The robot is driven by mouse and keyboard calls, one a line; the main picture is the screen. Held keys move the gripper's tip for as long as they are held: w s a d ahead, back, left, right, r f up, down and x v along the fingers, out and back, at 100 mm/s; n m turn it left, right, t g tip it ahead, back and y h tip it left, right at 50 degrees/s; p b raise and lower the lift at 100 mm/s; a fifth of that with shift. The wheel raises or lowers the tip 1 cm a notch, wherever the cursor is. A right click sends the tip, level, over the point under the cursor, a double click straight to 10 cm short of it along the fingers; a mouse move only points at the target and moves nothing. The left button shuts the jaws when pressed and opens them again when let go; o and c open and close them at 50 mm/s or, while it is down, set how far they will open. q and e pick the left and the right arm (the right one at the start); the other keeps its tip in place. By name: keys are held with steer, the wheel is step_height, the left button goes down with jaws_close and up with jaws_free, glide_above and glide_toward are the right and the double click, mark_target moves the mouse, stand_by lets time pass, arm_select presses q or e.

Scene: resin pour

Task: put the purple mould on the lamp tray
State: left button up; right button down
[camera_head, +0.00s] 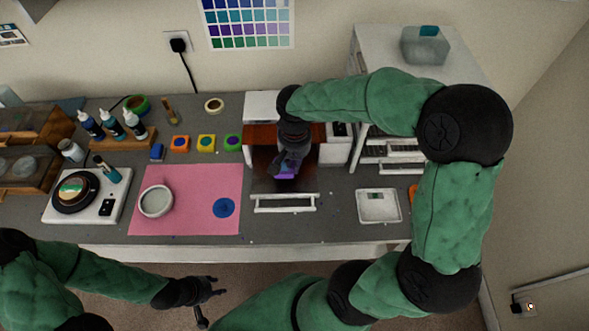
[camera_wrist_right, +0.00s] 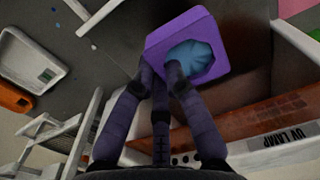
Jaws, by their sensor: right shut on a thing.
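The purple mould (camera_head: 287,173), with blue filling in its hollow, is at the front of the UV lamp (camera_head: 262,108). It also shows large in the right wrist view (camera_wrist_right: 160,43). My right gripper (camera_head: 288,160) is shut on its near edge, with the fingers at the mould's side in the wrist view (camera_wrist_right: 162,85). The dark lamp tray (camera_head: 264,185), with a white front bar, lies below the mould. I cannot tell whether the mould touches it. My left gripper (camera_head: 214,286) is empty and looks open, in front of the bench's front edge.
A pink mat (camera_head: 185,222) with a white ring-shaped dish (camera_head: 156,201) and a blue disc (camera_head: 223,207) lies to the left. Orange, yellow and green moulds (camera_head: 206,143) stand behind it. A small white tray (camera_head: 378,206) and a white drawer unit (camera_head: 400,157) are to the right.

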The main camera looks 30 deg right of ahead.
steer(key=shift+w+d+f, duration=0.1)
steer(key=shift+d+f, duration=0.05)
steer(key=shift+f, duration=0.15)
steer(key=shift+w+d+f+b, duration=0.15)
steer(key=shift+f+b, duration=0.3)
steer(key=shift+f, duration=1.2)
steer(key=shift+f, duration=0.1)
steer(key=shift+f, duration=0.15)
steer(key=c, duration=1.3)
jaws_free()
steer(key=shift+r, duration=0.65)
step_height(320, 180, up, 11)
steer(key=p, duration=0.2)
steer(key=shift+r+p, duration=0.1)
steer(key=shift+p, duration=0.25)
